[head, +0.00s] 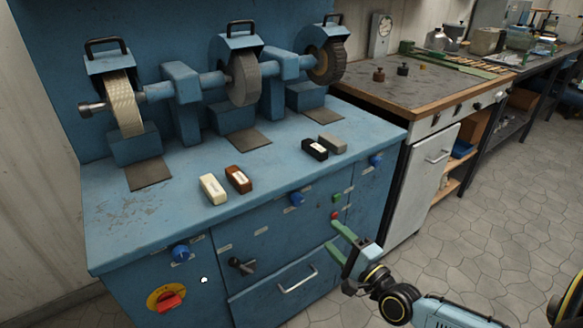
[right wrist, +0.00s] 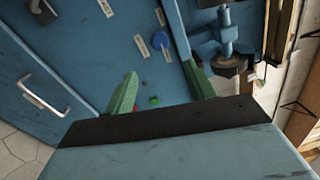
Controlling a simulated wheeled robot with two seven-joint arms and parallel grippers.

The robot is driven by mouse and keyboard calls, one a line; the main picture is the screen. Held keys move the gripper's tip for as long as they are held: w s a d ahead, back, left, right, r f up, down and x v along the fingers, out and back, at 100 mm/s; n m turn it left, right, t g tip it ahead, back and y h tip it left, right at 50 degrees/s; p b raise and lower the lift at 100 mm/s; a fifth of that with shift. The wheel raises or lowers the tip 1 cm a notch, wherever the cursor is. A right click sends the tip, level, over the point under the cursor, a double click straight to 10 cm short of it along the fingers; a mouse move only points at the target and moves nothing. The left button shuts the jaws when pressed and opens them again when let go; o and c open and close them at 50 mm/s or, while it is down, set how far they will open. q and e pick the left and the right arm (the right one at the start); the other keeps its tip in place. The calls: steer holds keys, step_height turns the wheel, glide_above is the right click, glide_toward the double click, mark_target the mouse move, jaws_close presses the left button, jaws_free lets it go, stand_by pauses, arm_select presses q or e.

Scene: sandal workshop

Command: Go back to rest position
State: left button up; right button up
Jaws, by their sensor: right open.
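My right gripper (head: 340,248) is open and empty in front of the blue machine cabinet (head: 260,245), beside its red and green buttons. Its two green fingers stand apart in the right wrist view (right wrist: 160,92), with the green button (right wrist: 154,100) visible between them. I cannot tell from the pictures whether a finger touches the panel. My left gripper does not show in the head view.
Polishing wheels (head: 243,79) stand on the blue machine top. A cream block (head: 213,189), a brown block (head: 238,179), a black block (head: 315,149) and a grey block (head: 333,143) lie there. A workbench (head: 420,95) stands behind right. Tiled floor (head: 480,230) is clear at right.

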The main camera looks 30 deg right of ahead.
steer(key=shift+f, duration=0.1)
steer(key=s+f+n+g+h+p, duration=0.1)
steer(key=s+f+n+g, duration=0.4)
steer(key=f, duration=0.8)
steer(key=s+f+n+g+p, duration=0.1)
steer(key=s+f+n+g, duration=0.45)
steer(key=f, duration=0.75)
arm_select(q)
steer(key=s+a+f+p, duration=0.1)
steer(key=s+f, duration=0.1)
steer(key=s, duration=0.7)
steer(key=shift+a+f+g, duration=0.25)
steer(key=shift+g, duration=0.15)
arm_select(e)
steer(key=s+a+f+n+g, duration=0.1)
steer(key=s+f+n, duration=0.3)
steer(key=s, duration=0.4)
steer(key=s+a+f+n+g, duration=0.1)
steer(key=s+f+n+g, duration=0.2)
steer(key=s, duration=0.6)
steer(key=s+a+f+n+g+h, duration=0.1)
steer(key=s+f+n+g, duration=0.2)
steer(key=s+f, duration=0.3)
steer(key=s+n, duration=0.1)
steer(key=s, duration=0.2)
steer(key=shift+a+n, duration=0.3)
steer(key=shift+n, duration=0.05)
